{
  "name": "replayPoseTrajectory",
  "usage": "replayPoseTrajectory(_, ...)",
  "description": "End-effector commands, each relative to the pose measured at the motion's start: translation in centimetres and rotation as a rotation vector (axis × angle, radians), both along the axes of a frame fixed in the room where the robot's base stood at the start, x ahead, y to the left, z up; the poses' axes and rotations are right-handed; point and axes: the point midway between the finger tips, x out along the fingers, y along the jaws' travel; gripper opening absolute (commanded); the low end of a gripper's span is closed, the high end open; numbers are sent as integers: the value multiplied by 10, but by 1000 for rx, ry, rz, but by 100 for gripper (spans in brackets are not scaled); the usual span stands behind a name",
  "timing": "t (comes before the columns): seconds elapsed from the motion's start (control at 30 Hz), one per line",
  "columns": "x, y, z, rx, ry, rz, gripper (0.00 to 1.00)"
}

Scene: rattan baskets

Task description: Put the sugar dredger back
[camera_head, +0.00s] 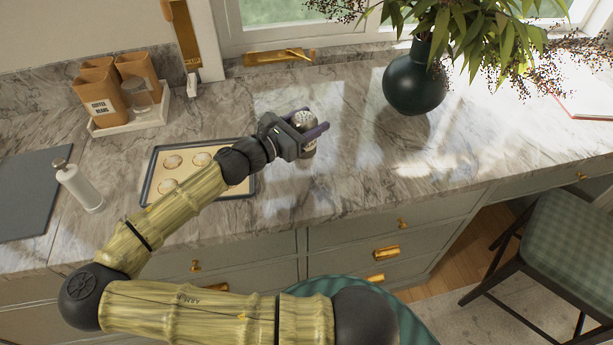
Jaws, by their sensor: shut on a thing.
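A small silvery shaker, which looks like the sugar dredger (305,120), is held upright between the fingers of my gripper (312,134). My gripper is shut on it over the middle of the marble counter, to the right of the baking tray. The fingers hide part of the dredger's body. I cannot tell whether its base touches the counter.
A baking tray (152,172) with round pastries lies under my arm. A white bottle (80,188) stands front left beside a dark board (25,190). A dark green vase (413,84) with branches stands at the back right. The counter (345,185) right of my gripper is clear.

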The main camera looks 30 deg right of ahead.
Motion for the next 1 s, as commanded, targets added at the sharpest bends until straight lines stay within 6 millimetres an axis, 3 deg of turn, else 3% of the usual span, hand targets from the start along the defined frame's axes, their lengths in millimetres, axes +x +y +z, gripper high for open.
replayPoseTrajectory(0.27, 0, 0, -7, -2, 2, -1, 27)
replayPoseTrajectory(0.6, 0, -1, -60, -2, 1, -2, 27)
replayPoseTrajectory(1.0, 0, -1, -68, -1, 2, -1, 27)
